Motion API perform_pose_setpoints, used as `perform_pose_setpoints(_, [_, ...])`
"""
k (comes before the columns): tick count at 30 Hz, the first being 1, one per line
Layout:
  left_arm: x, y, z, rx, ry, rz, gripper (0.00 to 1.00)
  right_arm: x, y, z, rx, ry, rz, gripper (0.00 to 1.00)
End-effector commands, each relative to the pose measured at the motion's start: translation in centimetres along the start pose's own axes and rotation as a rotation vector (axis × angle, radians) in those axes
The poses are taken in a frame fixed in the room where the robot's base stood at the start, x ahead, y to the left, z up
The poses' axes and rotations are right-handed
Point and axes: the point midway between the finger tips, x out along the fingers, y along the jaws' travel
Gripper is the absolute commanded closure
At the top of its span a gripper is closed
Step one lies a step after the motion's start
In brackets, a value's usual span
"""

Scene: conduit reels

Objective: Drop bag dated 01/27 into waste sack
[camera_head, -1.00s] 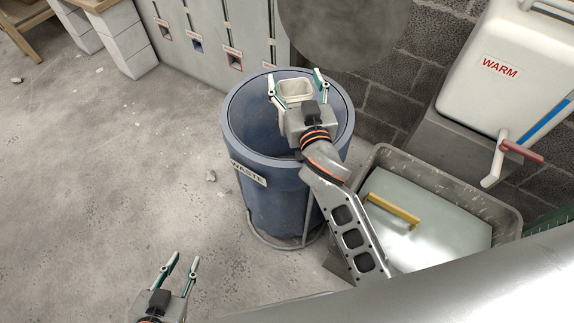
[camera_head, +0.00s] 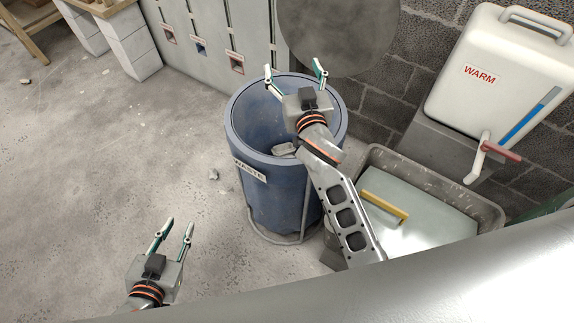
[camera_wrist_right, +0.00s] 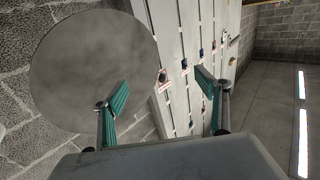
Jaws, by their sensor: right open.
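The blue waste sack (camera_head: 270,190), labelled WASTE, stands upright on the floor with its round mouth open. A small pale object (camera_head: 285,149), seemingly the bag, is inside it near the front wall, partly hidden by my right arm; no date can be read on it. My right gripper (camera_head: 293,72) is above the sack's far rim, with its fingers spread and nothing between them. It also shows open and empty in the right wrist view (camera_wrist_right: 163,95). My left gripper (camera_head: 178,226) is open and empty over the floor at the lower left.
Lockers (camera_head: 205,35) and a round grey disc (camera_head: 335,35) are behind. Floor at left is mostly clear.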

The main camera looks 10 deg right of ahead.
Motion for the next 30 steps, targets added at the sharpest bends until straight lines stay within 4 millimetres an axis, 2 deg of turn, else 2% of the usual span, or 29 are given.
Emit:
perform_pose_setpoints(1, [-0.3, -0.5, -1.6, 0.004, 0.019, -0.006, 0.72, 0.1, 0.0, -1.5, 0.001, 0.008, 0.001, 0.26])
perform_pose_setpoints(9, [-1.2, -1.7, -5.5, 0.013, 0.060, -0.021, 0.72, -2.9, 2.2, -4.4, 0.008, 0.021, 0.006, 0.26])
perform_pose_setpoints(30, [-4.2, -4.0, -14.2, 0.025, 0.119, -0.041, 0.72, -11.8, 7.6, -11.4, 0.014, 0.028, 0.009, 0.26])
